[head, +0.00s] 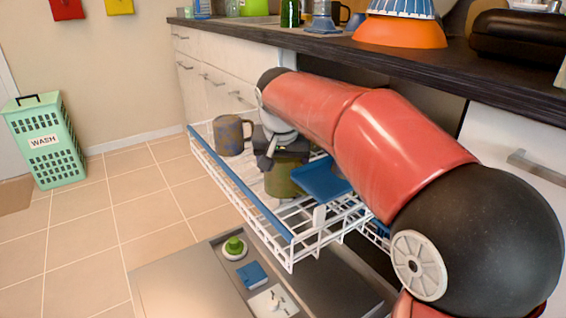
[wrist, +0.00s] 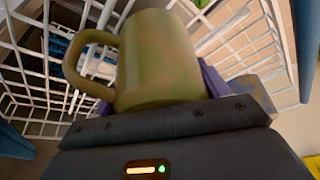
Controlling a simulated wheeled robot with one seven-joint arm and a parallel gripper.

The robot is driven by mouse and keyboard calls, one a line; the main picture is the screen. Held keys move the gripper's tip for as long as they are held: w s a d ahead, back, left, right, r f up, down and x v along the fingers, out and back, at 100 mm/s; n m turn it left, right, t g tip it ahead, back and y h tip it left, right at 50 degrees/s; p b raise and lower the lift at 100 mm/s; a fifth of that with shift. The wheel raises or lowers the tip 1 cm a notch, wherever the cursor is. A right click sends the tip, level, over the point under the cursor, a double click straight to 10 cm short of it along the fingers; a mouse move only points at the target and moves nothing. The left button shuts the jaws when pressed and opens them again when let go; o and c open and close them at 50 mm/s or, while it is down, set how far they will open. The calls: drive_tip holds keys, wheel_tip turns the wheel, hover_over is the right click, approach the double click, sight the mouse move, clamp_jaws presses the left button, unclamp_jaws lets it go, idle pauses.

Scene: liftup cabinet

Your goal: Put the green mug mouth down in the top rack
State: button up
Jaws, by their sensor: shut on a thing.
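The olive-green mug (head: 284,180) is between the fingers of my gripper (head: 266,150), within the white wire top rack (head: 303,243), which is pulled out of the dishwasher. My arm hides part of it. In the wrist view the green mug (wrist: 158,62) fills the middle, its handle towards the left, with my shut gripper (wrist: 160,106) on it. White rack wires show behind it. I cannot tell for sure which way its mouth faces, nor whether it touches the rack.
A brown and blue-grey mug (head: 230,135) stands in the rack left of my gripper. A blue flat piece (head: 322,181) lies right of the green mug. The open dishwasher door (head: 185,283) is below. The dark counter (head: 440,70) overhangs behind my arm.

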drive_tip(key=shift+f, duration=0.25)
idle(0.5)
drive_tip(key=o, duration=1.5)
drive_tip(key=r+p, duration=0.2)
drive_tip(key=w+r+p, duration=0.1)
drive_tip(key=r+p, duration=0.1)
drive_tip(key=w+r+p, duration=0.1)
drive_tip(key=r+p, duration=0.1)
drive_tip(key=shift+d+r+p, duration=0.1)
drive_tip(key=shift+r+p, duration=0.1)
drive_tip(key=shift+p, duration=0.2)
drive_tip(key=w+r+p, duration=0.2)
drive_tip(key=w+p, duration=0.1)
drive_tip(key=w, duration=0.3)
drive_tip(key=w+d+r+p, duration=0.1)
drive_tip(key=w+r+p, duration=0.1)
drive_tip(key=w, duration=0.4)
drive_tip(key=shift+w+r+p, duration=0.35)
drive_tip(key=shift+p, duration=0.55)
